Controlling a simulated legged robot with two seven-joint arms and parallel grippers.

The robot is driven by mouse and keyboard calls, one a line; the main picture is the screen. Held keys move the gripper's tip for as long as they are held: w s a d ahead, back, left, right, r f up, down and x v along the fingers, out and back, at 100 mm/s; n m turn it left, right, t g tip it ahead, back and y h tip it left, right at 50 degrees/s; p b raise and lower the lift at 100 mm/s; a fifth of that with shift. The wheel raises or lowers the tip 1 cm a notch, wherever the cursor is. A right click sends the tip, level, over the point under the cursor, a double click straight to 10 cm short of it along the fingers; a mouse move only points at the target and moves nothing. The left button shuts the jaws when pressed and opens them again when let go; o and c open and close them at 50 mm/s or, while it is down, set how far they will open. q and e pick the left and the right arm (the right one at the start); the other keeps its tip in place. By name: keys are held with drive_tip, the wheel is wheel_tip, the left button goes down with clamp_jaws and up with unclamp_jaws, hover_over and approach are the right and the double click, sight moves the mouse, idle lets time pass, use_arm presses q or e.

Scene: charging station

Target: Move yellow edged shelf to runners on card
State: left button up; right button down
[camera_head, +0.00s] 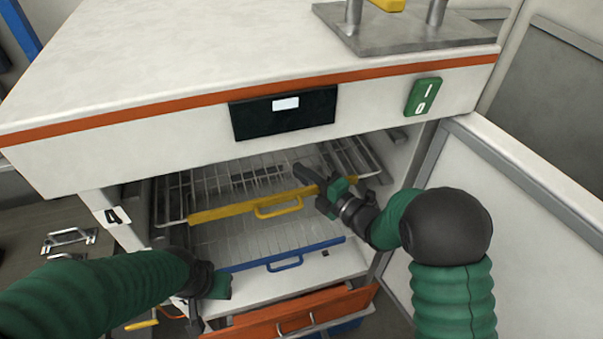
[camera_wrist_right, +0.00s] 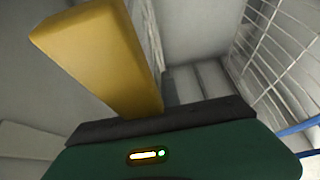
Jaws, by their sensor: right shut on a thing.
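The yellow edged shelf (camera_head: 225,212) is a wire rack with a yellow front bar and handle. It lies inside the open cabinet, above a blue edged shelf. My right gripper (camera_head: 322,190) is shut on the right end of the yellow bar. In the right wrist view the yellow bar (camera_wrist_right: 100,52) rises from behind the dark finger. A white card (camera_head: 113,216) with a black mark is on the cabinet's left front post. My left gripper (camera_head: 218,284) is by the left end of the blue edge; its fingers are too hidden to tell their state.
The blue edged shelf (camera_head: 283,259) sits lower in the cabinet. An orange drawer front (camera_head: 290,318) is below it. Wire side runners (camera_head: 350,160) show at the right inside. The worktop (camera_head: 220,50) overhangs the opening, and a pale panel (camera_head: 520,220) stands at the right.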

drive_tip(key=shift+w+d, duration=0.1)
drive_tip(key=shift+d, duration=0.1)
drive_tip(key=shift+a+b, duration=0.2)
drive_tip(key=shift+b, duration=0.1)
drive_tip(key=shift+f, duration=0.1)
drive_tip(key=c, duration=1.5)
unclamp_jaws()
drive_tip(key=shift+d+f, duration=0.1)
